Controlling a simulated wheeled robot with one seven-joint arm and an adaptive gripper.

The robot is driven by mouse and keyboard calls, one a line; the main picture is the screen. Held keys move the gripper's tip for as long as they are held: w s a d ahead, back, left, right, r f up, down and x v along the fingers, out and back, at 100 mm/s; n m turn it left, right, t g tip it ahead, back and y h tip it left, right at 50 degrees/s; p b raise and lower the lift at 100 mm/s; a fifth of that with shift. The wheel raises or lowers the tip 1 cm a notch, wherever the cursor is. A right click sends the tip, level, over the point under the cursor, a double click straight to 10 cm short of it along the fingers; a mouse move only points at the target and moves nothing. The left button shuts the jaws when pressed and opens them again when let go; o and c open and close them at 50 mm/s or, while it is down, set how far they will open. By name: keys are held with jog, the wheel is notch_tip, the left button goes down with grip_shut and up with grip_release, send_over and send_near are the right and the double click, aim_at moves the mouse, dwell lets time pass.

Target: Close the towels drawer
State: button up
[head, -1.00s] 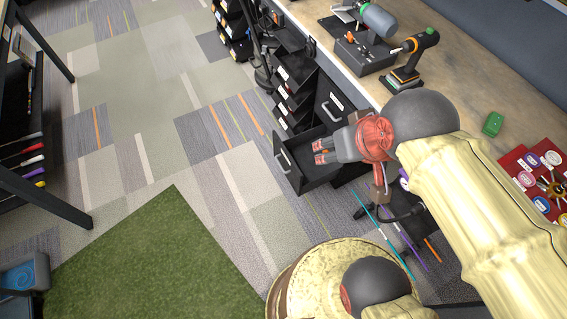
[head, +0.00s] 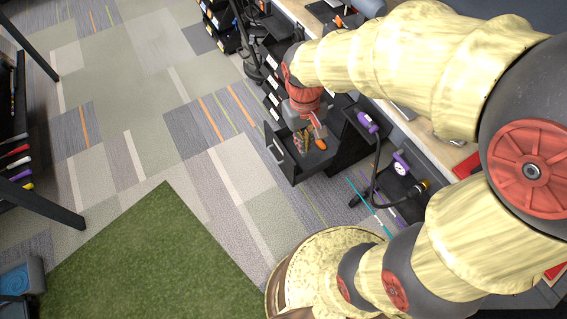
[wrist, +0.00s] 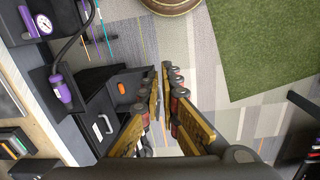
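A black drawer (head: 330,161) stands pulled out from the dark cabinet under the workbench in the head view. Its front panel, with a pale handle (head: 275,146), faces left over the carpet. No label on it is readable. An orange item (head: 320,144) shows inside it, also in the wrist view (wrist: 121,88). My gripper (head: 301,146) points down over the drawer, close behind its front panel. In the wrist view my gripper (wrist: 160,76) has a narrow gap between its fingertips and holds nothing. Whether a finger touches the panel is hidden.
A closed cabinet front with a handle (wrist: 105,125) is beside the drawer in the wrist view. Black bins (head: 274,82) stand beyond it. Carpet left of the drawer is clear, with a green rug (head: 150,255) nearer.

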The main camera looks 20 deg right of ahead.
jog(key=w+f+n, duration=0.1)
jog(key=w+f, duration=0.2)
jog(key=f, duration=0.4)
jog(key=w+f+n+g+h+b, duration=0.1)
jog(key=w+f+n, duration=0.1)
jog(key=f, duration=0.5)
jog(key=w+f+n+g, duration=0.1)
jog(key=w+f, duration=0.4)
jog(key=f, duration=0.2)
jog(key=shift+a+n+h, duration=0.3)
jog(key=shift+a+h, duration=0.05)
jog(key=shift+h, duration=0.05)
grip_shut()
jog(key=w+f+n+h+b, duration=0.1)
jog(key=w+f+n, duration=0.25)
jog(key=f, duration=1.05)
jog(key=w+f+n, duration=0.3)
jog(key=f+n, duration=0.2)
jog(key=f, duration=0.9)
jog(key=w+a+f+n+t, duration=0.3)
jog(key=w+n, duration=0.3)
jog(key=w, duration=0.4)
jog(key=w+d+f+b, duration=0.1)
jog(key=d+f+b, duration=0.2)
jog(key=f, duration=0.6)
jog(key=shift+w+d+f+y+b, duration=0.15)
jog(key=shift+w+d+y+b, duration=0.2)
jog(key=shift+d, duration=1.05)
jog(key=shift+s, duration=0.1)
